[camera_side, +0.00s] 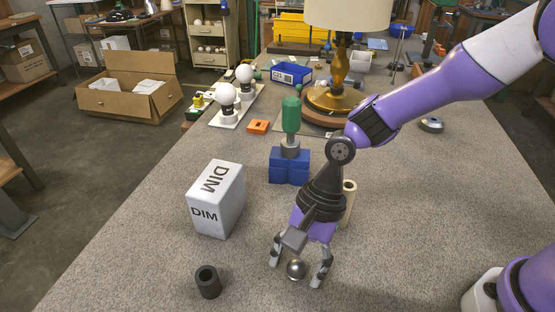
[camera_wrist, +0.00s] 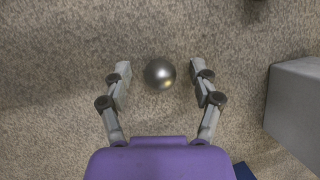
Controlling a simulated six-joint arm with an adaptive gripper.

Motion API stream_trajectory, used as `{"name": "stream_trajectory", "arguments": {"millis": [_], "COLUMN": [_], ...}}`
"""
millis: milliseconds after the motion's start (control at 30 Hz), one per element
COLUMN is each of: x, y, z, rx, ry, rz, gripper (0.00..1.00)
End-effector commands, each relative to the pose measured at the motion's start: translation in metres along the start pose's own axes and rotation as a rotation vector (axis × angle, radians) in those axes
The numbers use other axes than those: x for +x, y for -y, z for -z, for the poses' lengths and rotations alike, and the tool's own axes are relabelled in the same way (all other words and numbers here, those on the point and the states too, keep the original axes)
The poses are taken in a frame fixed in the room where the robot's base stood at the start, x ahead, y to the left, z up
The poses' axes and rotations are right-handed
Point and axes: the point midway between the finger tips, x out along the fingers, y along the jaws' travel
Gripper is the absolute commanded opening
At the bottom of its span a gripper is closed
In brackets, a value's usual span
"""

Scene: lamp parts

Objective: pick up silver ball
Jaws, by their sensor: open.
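The silver ball (camera_side: 297,269) is a small shiny metal sphere resting on the grey speckled table. In the side view my gripper (camera_side: 297,275) is low over the table with its fingers on either side of the ball. A clear gap shows between the ball and each finger. My gripper is open and holds nothing.
A white DIM box (camera_side: 215,199) stands left of my gripper, and a dark hollow cylinder (camera_side: 208,282) stands at the front left. Behind are a blue block (camera_side: 289,167) with a green-handled tool, a cream tube (camera_side: 348,198) and a lamp (camera_side: 340,75). The table's right side is mostly clear.

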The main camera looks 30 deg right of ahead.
Motion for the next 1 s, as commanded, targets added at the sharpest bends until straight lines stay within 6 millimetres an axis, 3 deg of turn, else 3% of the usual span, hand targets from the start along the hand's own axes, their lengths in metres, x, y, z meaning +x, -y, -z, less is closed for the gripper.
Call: {"name": "stream_trajectory", "arguments": {"millis": [67, 100, 167, 200, 267, 667, 767, 1000], "x": [0.000, 0.000, 0.000, 0.000, 0.000, -0.002, -0.013, -0.060], "y": [0.000, 0.000, 0.000, 0.000, 0.000, 0.000, 0.002, 0.008], "z": [0.000, 0.000, 0.000, 0.000, 0.000, -0.001, -0.004, -0.024], "rx": [0.000, 0.000, 0.000, 0.000, 0.001, 0.001, 0.000, -0.002], "ry": [0.000, 0.000, 0.000, 0.000, 0.000, 0.000, -0.001, 0.000], "rz": [0.000, 0.000, 0.000, 0.000, 0.000, -0.001, 0.003, 0.006], "gripper": [0.71, 0.66, 0.36, 0.16, 0.05, 0.04, 0.04, 0.04]}}
